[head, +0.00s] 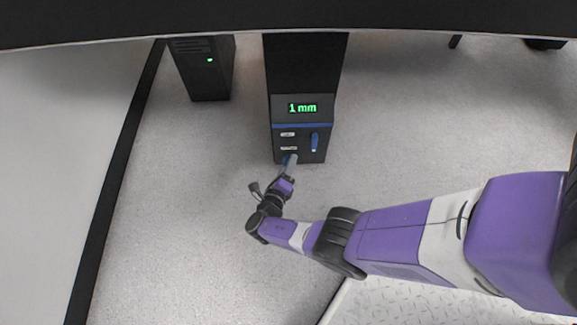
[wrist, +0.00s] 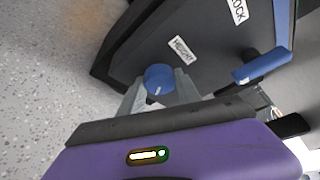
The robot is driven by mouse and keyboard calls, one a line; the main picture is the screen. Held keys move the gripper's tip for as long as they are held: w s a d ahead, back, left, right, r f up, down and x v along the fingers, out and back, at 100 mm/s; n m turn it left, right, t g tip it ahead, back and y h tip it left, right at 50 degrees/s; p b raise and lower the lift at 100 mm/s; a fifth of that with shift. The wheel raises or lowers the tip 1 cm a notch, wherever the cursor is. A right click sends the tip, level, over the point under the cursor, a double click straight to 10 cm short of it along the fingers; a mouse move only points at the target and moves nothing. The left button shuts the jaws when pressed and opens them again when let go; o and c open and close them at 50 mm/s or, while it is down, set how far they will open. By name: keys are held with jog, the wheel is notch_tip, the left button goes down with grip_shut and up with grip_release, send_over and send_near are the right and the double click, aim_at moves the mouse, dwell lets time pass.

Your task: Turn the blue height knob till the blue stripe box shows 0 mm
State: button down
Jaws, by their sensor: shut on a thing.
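The dark box with a blue stripe (head: 302,126) stands at the centre of the head view. Its green display (head: 302,108) reads 1 mm. In the wrist view the round blue height knob (wrist: 158,75) sits beside a white HEIGHT label (wrist: 182,50) and has a pale mark on it. My gripper (head: 290,160) is at the lower left of the box front. In the wrist view its two grey fingers stand on either side of the knob, shut on it. In the head view the gripper mostly hides the knob.
A blue lever (head: 314,141) is on the box front, right of the knob; a LOCK label (wrist: 238,10) shows in the wrist view. A black computer tower (head: 203,70) with a green light stands left of the box. The speckled floor around is clear.

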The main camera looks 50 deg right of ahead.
jog(key=shift+f+n+h+b, duration=0.1)
jog(key=shift+n+h+b, duration=0.35)
jog(key=shift+n, duration=0.25)
jog(key=c, duration=0.9)
grip_release()
jog(key=shift+o, duration=0.2)
jog(key=p+v, duration=0.1)
jog(key=v, duration=0.6)
jog(key=shift+a, duration=0.35)
jog(key=shift+s, duration=0.1)
dwell(0.4)
